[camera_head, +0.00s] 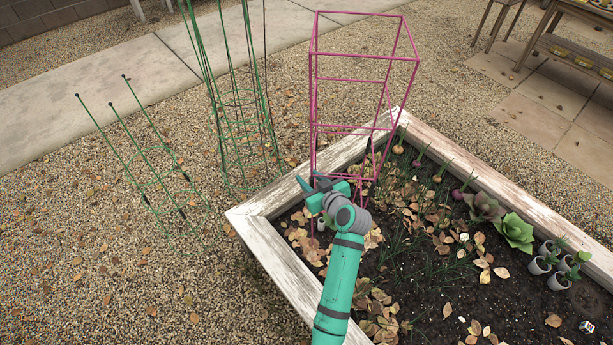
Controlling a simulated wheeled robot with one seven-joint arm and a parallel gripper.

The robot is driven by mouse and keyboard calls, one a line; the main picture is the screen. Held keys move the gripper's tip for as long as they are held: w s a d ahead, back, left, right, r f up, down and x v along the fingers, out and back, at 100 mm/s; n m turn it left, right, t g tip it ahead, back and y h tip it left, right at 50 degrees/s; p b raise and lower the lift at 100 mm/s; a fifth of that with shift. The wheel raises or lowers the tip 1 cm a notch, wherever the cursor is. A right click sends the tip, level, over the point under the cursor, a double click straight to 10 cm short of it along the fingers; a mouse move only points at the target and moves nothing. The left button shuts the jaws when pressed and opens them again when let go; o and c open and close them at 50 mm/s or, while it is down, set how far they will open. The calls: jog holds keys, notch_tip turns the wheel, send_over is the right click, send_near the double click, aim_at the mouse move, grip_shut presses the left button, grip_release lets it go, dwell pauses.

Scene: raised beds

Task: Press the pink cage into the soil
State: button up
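The pink cage (364,56) is a tall square wire frame in the head view. It stands roughly upright at the far left corner of the raised bed (283,268). A lower leg shows left of my gripper against the leaf-covered soil (430,268); how deep the legs go is hidden. My teal gripper (316,181) is at the cage's lower part, by its left upright. The fingers overlap the pink bars in the picture, and I cannot tell whether they grip one.
Green wire cages (243,100) and a low green frame (148,150) stand on gravel to the left. In the bed are succulents (515,232), seedlings and small pots (540,265). A wooden table (565,50) is at the upper right.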

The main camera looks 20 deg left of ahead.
jog(key=v, duration=0.9)
jog(key=shift+f, duration=0.1)
jog(key=s+d+f+m+t+h, duration=0.2)
jog(key=s+d+f+m+h, duration=0.15)
jog(key=s+f, duration=0.45)
jog(key=s+d+f+m+t+h, duration=0.1)
jog(key=s+d+f+m+h, duration=0.3)
jog(key=s, duration=0.7)
jog(key=s+d+r+t, duration=0.1)
jog(key=s+r, duration=0.3)
jog(key=s, duration=0.3)
jog(key=s+d+r+m+t+h, duration=0.1)
jog(key=s+d+r, duration=0.1)
jog(key=s+r, duration=0.2)
jog(key=s+d+r+m+t+h, duration=0.1)
jog(key=s+r, duration=0.3)
jog(key=s, duration=0.6)
jog(key=shift+s+d+r, duration=0.2)
jog(key=shift+d+r, duration=0.05)
jog(key=shift+d, duration=0.5)
